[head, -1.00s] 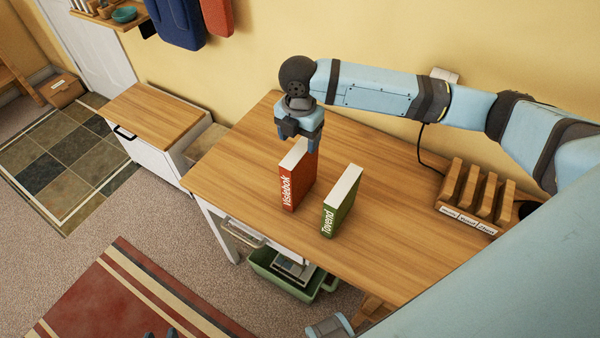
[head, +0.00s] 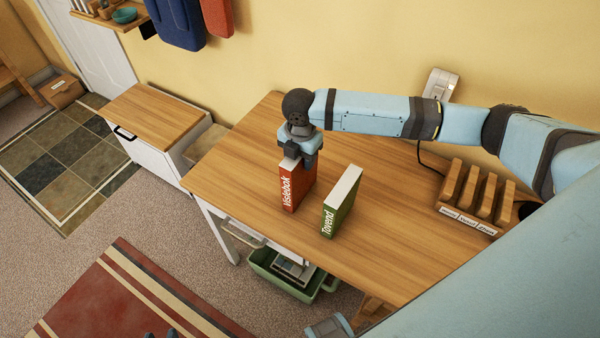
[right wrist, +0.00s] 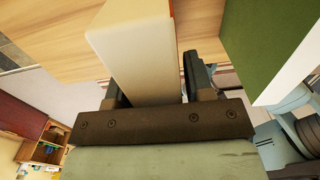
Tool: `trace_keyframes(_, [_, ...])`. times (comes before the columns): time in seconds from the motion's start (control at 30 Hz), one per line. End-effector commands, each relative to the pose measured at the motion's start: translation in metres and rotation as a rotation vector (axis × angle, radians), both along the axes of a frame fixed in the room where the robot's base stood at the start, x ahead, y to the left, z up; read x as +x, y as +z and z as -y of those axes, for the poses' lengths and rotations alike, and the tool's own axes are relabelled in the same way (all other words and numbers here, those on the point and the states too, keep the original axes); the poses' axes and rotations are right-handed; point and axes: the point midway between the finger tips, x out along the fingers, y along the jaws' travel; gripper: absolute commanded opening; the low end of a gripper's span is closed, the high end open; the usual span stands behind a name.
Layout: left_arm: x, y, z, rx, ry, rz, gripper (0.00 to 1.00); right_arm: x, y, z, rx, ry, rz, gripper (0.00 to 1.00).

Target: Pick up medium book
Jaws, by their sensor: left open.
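The red book (head: 290,190), with white lettering on its spine, stands upright on the wooden table. The green book (head: 343,207) stands upright to its right, apart from it. My right gripper (head: 299,160) is over the red book's top, pointing down. In the right wrist view, its open fingers (right wrist: 155,85) are on either side of the red book's pale top (right wrist: 135,50); any gap is small, and contact is unclear. The green book also shows in that view (right wrist: 258,45). My left gripper (head: 161,333) barely shows at the bottom edge, away from the books.
The wooden table (head: 385,240) is clear around the books. A wooden slotted rack (head: 475,200) stands at its right side. A green bin (head: 290,272) is on the floor below the table's front edge. The yellow wall is behind.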

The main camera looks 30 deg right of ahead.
Motion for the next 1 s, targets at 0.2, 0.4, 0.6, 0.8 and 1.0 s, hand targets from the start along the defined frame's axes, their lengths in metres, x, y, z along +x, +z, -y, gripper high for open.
trace_keyframes(0.2, [0.000, 0.000, 0.000, 0.000, 0.000, 0.000, 0.43, 0.000, 0.000, 0.000, 0.000, 0.000, 0.000, 0.00])
trace_keyframes(0.4, [0.000, 0.000, 0.000, -0.001, -0.001, 0.000, 0.43, 0.001, 0.002, 0.000, 0.001, 0.000, 0.002, 0.00])
trace_keyframes(0.6, [0.000, 0.001, 0.000, -0.001, -0.001, 0.002, 0.43, 0.001, 0.003, 0.000, 0.001, 0.000, 0.002, 0.00])
trace_keyframes(0.8, [0.000, 0.002, 0.000, -0.001, -0.001, 0.003, 0.43, 0.001, 0.017, 0.000, 0.001, 0.000, 0.004, 0.00])
trace_keyframes(1.0, [0.000, 0.003, 0.000, 0.000, 0.000, 0.003, 0.43, 0.002, 0.052, 0.000, 0.002, 0.000, 0.006, 0.00])
